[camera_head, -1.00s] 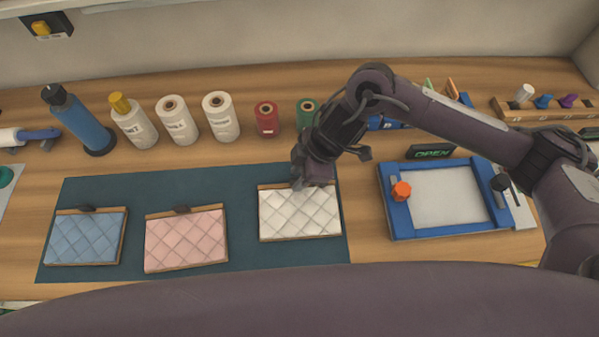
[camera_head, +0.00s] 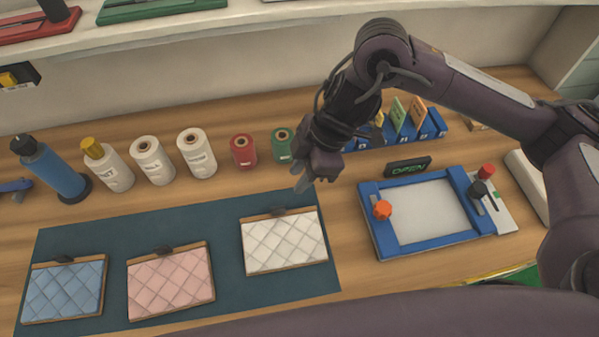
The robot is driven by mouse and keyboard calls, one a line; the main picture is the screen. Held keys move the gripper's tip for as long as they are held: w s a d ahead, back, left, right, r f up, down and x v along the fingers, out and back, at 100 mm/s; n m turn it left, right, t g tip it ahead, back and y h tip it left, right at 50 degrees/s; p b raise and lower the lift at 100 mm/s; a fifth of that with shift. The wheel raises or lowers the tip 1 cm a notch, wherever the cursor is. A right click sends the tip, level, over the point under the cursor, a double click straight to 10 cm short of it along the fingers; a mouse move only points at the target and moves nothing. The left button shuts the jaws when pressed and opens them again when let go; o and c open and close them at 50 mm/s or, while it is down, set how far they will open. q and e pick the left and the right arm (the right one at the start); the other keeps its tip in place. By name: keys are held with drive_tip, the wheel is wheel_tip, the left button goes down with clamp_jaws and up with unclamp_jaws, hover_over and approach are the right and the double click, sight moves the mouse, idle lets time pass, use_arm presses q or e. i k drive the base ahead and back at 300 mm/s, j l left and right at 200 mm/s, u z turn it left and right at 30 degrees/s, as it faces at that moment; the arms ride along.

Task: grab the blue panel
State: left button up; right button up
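The blue panel (camera_head: 63,290) is a quilted pad on a brown board with a dark clip at its top edge. It lies flat at the left end of a dark teal mat (camera_head: 200,235). A pink panel (camera_head: 170,282) lies to its right, and a white panel (camera_head: 284,241) lies at the mat's right end. My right gripper (camera_head: 303,184) hangs just above and behind the white panel, far to the right of the blue one. Its fingers are small and dark here, and I cannot tell how far they are apart. My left gripper is not in view.
A blue bottle (camera_head: 51,170), white bottles and rolls, a red spool (camera_head: 243,150) and a green spool (camera_head: 283,145) line the back. A blue frame (camera_head: 430,212) and an OPEN sign (camera_head: 408,167) stand right of the mat. A shelf (camera_head: 200,22) runs above.

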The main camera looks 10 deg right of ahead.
sight(66, 287)
drive_tip(key=k, duration=1.5)
